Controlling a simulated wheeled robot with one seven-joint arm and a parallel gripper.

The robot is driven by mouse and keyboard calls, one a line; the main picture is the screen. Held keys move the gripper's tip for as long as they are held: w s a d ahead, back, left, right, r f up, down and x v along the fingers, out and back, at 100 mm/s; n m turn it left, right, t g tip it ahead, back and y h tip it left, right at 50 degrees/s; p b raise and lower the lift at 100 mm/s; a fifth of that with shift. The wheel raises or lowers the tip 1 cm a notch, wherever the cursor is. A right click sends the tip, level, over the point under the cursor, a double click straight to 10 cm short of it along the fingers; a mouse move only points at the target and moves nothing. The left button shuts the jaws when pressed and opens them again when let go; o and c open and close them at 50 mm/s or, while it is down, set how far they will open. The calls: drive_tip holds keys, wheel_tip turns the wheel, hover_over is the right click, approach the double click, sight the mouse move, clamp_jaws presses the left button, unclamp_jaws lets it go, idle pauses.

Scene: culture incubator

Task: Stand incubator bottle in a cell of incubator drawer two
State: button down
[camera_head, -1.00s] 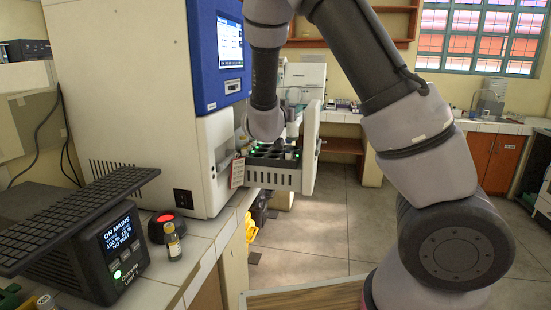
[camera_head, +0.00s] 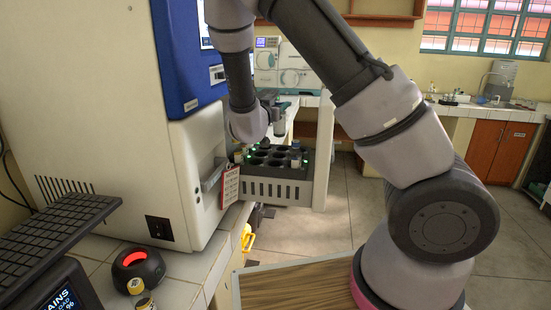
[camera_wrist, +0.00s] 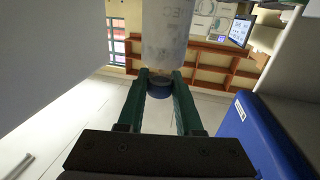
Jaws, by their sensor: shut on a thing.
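In the wrist view my gripper (camera_wrist: 160,75) is shut on the incubator bottle (camera_wrist: 167,35). The bottle has a pale, cloudy body with faint print and a blue cap between the green fingers. In the head view my gripper (camera_head: 277,104) is above the incubator drawer (camera_head: 272,190), partly hidden by my wrist. The drawer is pulled out and has a grey slotted wall and round dark cells. A small pale cylinder below the gripper seems to be the bottle, apart from the drawer. I cannot tell the drawer's number. Something bluish-grey (camera_head: 296,147) stands at the drawer's right.
The incubator cabinet (camera_head: 90,100) with a blue panel stands at left, and a red tag (camera_head: 230,187) hangs beside the drawer. A red-lit black button (camera_head: 138,266) and a small yellow-capped vial (camera_head: 136,286) are on the near counter. Floor is free at right.

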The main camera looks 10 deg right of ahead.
sight(279, 136)
drive_tip(key=f, duration=0.5)
drive_tip(key=shift+w+f, duration=0.3)
drive_tip(key=shift+w, duration=0.1)
drive_tip(key=shift+f, duration=2.45)
drive_tip(key=shift+f, duration=0.1)
drive_tip(key=shift+f, duration=0.1)
drive_tip(key=c, duration=0.6)
unclamp_jaws()
drive_tip(key=shift+o, duration=0.2)
